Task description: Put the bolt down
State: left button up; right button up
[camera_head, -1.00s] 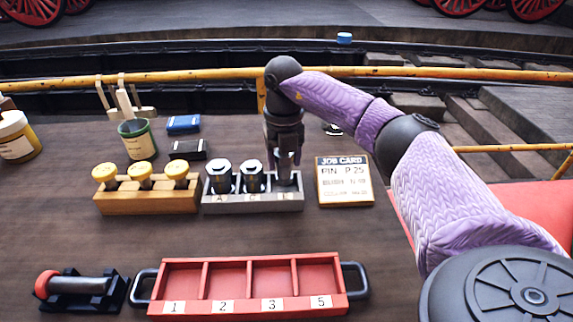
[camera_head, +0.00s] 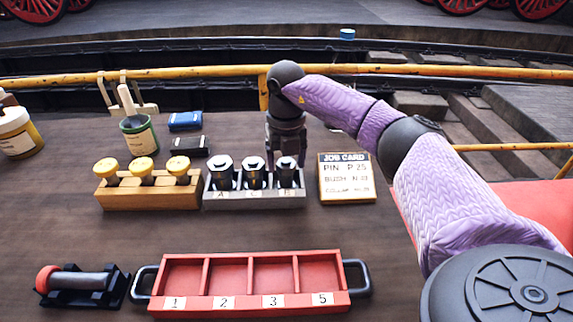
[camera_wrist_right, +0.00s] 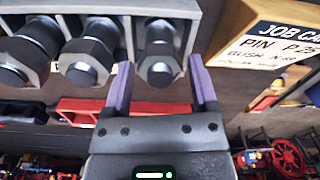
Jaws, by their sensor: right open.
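Three dark bolts with silver tops stand upright in the grey rack (camera_head: 254,202). The rightmost bolt (camera_head: 287,173) is in the slot nearest the job card; it also shows in the right wrist view (camera_wrist_right: 159,50). The other two bolts (camera_head: 254,174) (camera_head: 222,174) stand to its left. My right gripper (camera_head: 287,150) is just behind and above the rightmost bolt. In the right wrist view its two purple fingers (camera_wrist_right: 160,82) are open, one on each side of this bolt, with gaps visible. My left gripper is out of view.
A job card (camera_head: 346,178) stands right of the rack. A wooden block (camera_head: 147,197) with yellow-capped pieces is to the left. A red four-compartment tray (camera_head: 250,302) is empty in front. A mallet-like tool (camera_head: 75,281) lies in a black cradle. A green pot (camera_head: 138,137) stands behind.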

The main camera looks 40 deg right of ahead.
notch_tip(320, 180, up, 9)
jog(key=shift+r+p, duration=0.2)
jog(key=shift+p, duration=1.05)
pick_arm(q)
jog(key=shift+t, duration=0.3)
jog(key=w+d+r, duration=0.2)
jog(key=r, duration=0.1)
pick_arm(e)
jog(key=shift+r, duration=0.45)
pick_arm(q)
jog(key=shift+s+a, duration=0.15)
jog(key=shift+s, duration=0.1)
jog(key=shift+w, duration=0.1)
